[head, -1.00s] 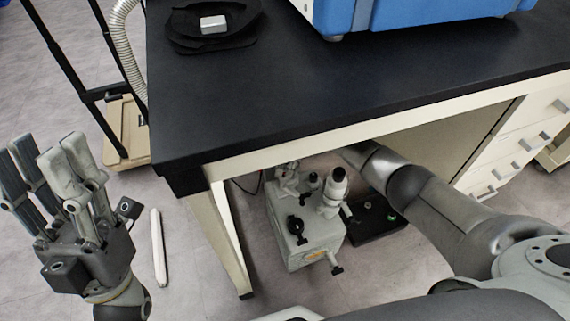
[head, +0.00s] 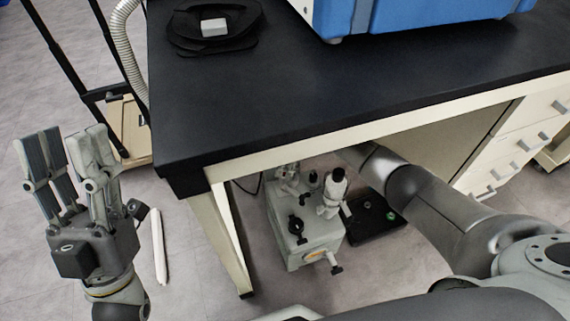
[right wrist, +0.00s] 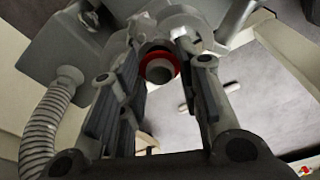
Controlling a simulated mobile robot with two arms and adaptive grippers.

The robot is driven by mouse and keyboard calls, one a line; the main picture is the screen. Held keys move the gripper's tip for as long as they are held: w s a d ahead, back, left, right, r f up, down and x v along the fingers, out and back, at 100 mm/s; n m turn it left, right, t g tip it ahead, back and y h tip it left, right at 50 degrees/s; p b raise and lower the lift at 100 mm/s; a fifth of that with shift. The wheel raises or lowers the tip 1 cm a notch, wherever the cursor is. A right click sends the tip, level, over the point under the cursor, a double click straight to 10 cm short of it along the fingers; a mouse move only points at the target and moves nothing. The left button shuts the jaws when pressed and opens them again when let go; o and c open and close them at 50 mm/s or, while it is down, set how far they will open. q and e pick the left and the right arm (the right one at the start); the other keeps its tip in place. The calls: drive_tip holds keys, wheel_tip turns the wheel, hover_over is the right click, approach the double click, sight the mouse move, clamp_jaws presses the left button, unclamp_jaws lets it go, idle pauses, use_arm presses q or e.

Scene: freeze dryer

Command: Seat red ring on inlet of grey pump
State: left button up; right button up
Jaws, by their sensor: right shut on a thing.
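The grey pump (head: 302,232) stands on the floor under the bench, with fittings on top. The red ring (right wrist: 175,69) shows in the right wrist view between the fingertips of my right gripper (right wrist: 157,68), which is shut on it. A round dark and pale part shows through the ring, and grey metal fittings (right wrist: 181,21) lie just beyond it. I cannot tell whether the ring touches the inlet. In the head view the bench hides my right gripper. My left gripper (head: 68,150) is open and empty, left of the bench and away from the pump.
The black bench top (head: 250,105) overhangs the pump, and a bench leg (head: 222,235) stands left of it. A black tray (head: 376,222) lies right of the pump. In the right wrist view a ribbed hose (right wrist: 45,128) runs at the left.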

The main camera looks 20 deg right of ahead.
drive_tip(key=shift+d, duration=0.2)
drive_tip(key=shift+f, duration=0.2)
idle(0.6)
drive_tip(key=o, duration=1)
drive_tip(key=shift+c, duration=0.2)
drive_tip(key=shift+d, duration=0.1)
drive_tip(key=shift+r, duration=0.15)
